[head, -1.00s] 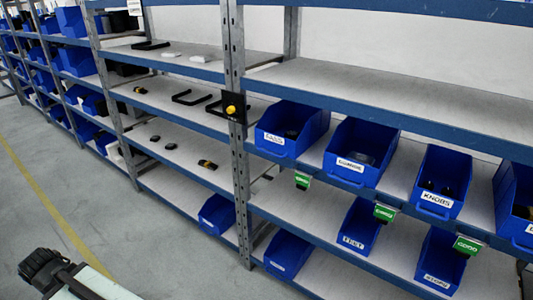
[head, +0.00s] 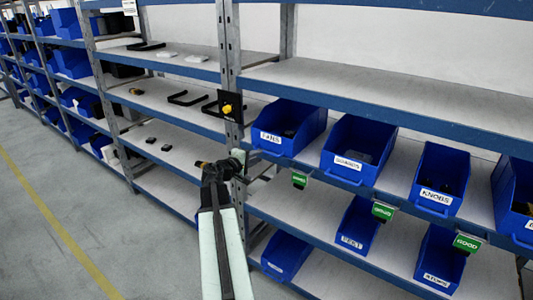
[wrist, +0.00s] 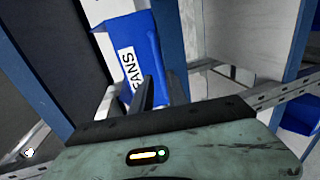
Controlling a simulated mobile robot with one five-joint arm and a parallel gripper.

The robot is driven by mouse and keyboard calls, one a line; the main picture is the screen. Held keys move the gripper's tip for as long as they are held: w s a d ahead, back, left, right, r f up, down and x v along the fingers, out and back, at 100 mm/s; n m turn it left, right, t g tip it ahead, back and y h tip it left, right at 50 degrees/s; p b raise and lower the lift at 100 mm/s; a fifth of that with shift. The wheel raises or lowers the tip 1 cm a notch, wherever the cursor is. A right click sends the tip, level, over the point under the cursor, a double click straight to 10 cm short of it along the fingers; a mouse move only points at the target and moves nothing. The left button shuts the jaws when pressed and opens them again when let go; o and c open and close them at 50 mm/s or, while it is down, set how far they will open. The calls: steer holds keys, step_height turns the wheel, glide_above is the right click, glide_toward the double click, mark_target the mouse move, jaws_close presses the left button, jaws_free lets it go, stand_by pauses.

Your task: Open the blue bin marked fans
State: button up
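The blue bin marked fans (head: 288,128) is the leftmost bin on the shelf at the middle right in the head view. Its label is small there, but it reads FANS in the wrist view, where the bin (wrist: 143,50) fills the upper middle. My gripper (head: 240,158) is just left of and below the bin's front, near the rack's upright. In the wrist view the two dark fingers (wrist: 162,85) point toward the bin's front, with a strip of blue between them. They look apart, with nothing visibly held. Whether they touch the bin is unclear.
A grey upright (head: 231,70) with a black plate and yellow knob (head: 228,110) stands close to my arm. Other blue bins, including one marked knobs (head: 436,183), stand to the right. Green tags (head: 382,211) hang below the shelf edge. The floor at left is clear.

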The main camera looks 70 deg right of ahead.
mark_target(266, 152)
steer(key=b+x, duration=0.1)
steer(key=x, duration=0.6)
steer(key=shift+d, duration=0.15)
jaws_close()
stand_by(0.3)
stand_by(0.7)
